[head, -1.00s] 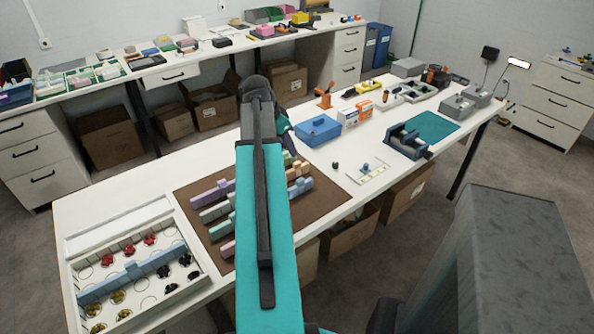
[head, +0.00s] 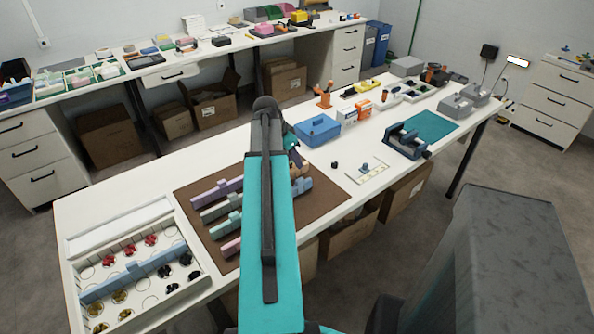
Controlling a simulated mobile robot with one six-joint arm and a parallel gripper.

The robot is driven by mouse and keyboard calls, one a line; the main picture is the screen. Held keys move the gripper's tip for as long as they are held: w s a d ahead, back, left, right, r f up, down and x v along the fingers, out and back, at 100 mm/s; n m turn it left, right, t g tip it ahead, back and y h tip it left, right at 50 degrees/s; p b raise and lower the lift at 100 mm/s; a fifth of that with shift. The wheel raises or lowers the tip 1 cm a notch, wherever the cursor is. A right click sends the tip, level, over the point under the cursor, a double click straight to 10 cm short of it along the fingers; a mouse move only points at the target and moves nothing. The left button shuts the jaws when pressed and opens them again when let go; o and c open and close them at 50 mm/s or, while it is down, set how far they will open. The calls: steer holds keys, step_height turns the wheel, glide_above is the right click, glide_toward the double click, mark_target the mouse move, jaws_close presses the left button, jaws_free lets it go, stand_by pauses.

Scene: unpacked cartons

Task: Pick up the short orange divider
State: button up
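A peach-orange notched divider (head: 299,170) lies on the right part of the brown mat (head: 330,190), partly hidden behind my arm. I take it for the short orange divider. Another short, pale piece (head: 302,186) lies just in front of it. The end of my arm with my gripper (head: 294,154) is just over the far side of these pieces. My arm hides most of the gripper, so I cannot see its fingertips or whether they touch anything.
Lavender (head: 216,191), grey-green (head: 221,207), teal (head: 226,226) and pink (head: 231,248) dividers lie on the mat's left. A white compartment tray (head: 195,290) stands at left. A blue box (head: 318,131) and small parts card (head: 367,171) are to the right.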

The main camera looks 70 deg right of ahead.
steer(key=shift+p+x, duration=0.85)
steer(key=shift+x, duration=1.7)
jaws_close()
